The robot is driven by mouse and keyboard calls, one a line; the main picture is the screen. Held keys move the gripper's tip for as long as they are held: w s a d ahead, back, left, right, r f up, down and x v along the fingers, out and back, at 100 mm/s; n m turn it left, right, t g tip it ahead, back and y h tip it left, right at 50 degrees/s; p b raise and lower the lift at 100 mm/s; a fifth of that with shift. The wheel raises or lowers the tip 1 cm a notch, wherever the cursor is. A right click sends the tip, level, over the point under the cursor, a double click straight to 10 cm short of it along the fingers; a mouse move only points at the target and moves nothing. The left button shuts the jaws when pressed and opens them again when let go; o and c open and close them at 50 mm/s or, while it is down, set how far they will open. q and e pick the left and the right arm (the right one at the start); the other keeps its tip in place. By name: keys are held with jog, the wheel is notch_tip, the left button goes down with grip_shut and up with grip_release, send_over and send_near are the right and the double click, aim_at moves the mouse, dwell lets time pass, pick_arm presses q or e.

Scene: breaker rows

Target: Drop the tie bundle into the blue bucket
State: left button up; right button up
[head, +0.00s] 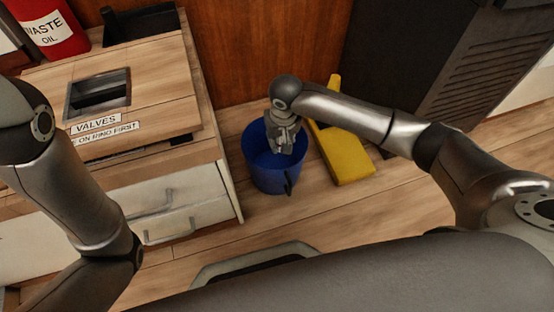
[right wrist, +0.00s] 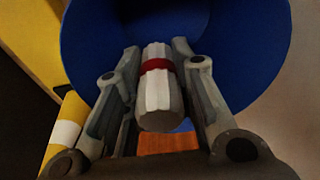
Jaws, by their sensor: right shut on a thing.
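The tie bundle (right wrist: 157,85) is a pale, ribbed bundle with a red band around it. In the right wrist view it sits between the two fingers of my right gripper (right wrist: 155,62), which is shut on it. The blue bucket (right wrist: 85,42) fills the background behind the fingers. In the head view the blue bucket (head: 268,182) stands on the floor beside the cabinet. My right gripper (head: 286,143) points down over its opening; the bundle cannot be made out there. My left arm shows at the left edge, but its gripper is out of view.
A yellow object (head: 345,155) lies close to the bucket's right side. The wooden cabinet (head: 190,130), with a recessed opening and a "VALVES" label, stands at left. A red waste oil container (head: 50,28) is on top. A dark louvred unit (head: 440,75) stands at back right.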

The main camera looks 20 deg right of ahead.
jog(key=o, duration=1)
jog(key=shift+r, duration=0.1)
jog(key=r, duration=0.4)
jog(key=s+r, duration=0.1)
jog(key=r, duration=0.6)
jog(key=shift+s+r, duration=0.35)
jog(key=shift+s, duration=0.05)
